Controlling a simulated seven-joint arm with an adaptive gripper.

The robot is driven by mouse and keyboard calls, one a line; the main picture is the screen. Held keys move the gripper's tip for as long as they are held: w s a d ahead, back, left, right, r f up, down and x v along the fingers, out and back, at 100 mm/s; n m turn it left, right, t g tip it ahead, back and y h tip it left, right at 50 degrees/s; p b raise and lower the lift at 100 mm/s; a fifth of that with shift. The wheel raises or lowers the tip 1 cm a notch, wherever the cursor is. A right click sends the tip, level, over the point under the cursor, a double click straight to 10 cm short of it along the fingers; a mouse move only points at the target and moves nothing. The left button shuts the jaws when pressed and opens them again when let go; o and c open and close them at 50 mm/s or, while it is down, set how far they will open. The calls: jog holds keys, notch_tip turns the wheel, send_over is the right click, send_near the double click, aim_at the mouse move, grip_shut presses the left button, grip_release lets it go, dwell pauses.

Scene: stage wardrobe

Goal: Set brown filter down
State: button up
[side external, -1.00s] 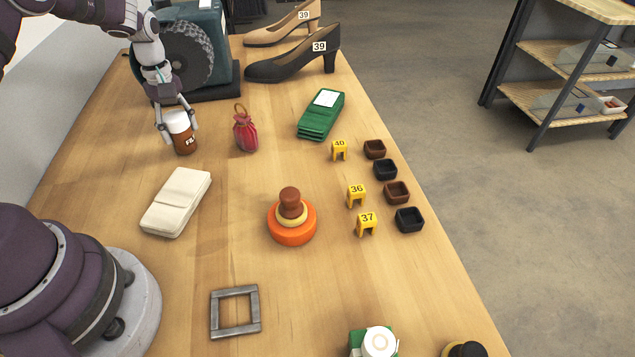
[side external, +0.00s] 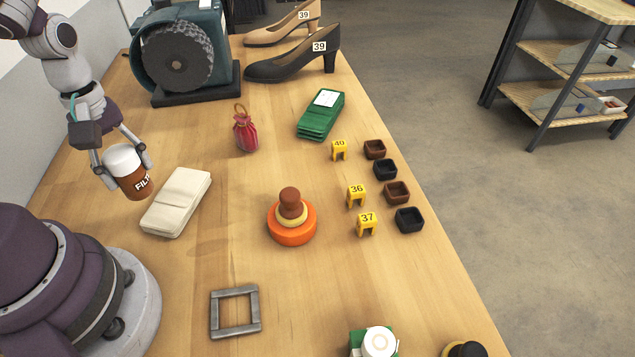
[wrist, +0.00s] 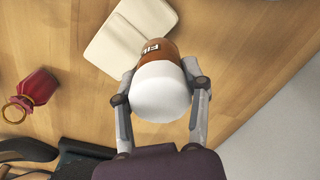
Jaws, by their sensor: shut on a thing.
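The brown filter (side external: 135,184) is a brown jar with a white cap and a label that reads in part "FILT". My gripper (side external: 122,170) is shut on it, with one finger on each side, near the left edge of the table. The jar is tilted in the side view and appears to be held above the table. In the wrist view the white cap of the brown filter (wrist: 160,92) faces the camera between the two fingers of my gripper (wrist: 160,88). The cap hides much of the jar's body.
A cream folded cloth (side external: 177,201) lies just right of the jar. A red pouch (side external: 246,133) and an orange round base with a brown knob (side external: 292,222) stand farther right. A grey frame (side external: 235,311) lies in front. Bare wood (side external: 190,275) shows between them.

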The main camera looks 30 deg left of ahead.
jog(key=w+d+r+m, duration=0.4)
jog(key=w+r+m, duration=0.1)
jog(key=w+m, duration=0.25)
jog(key=w+d+r+m, duration=0.5)
jog(key=w+m, duration=0.1)
jog(key=m, duration=3)
send_over(227, 356)
jog(key=d, duration=0.2)
notch_tip(227, 356, down, 15)
jog(key=shift+a+r, duration=0.1)
jog(key=shift+r, duration=0.05)
jog(key=o, duration=1.2)
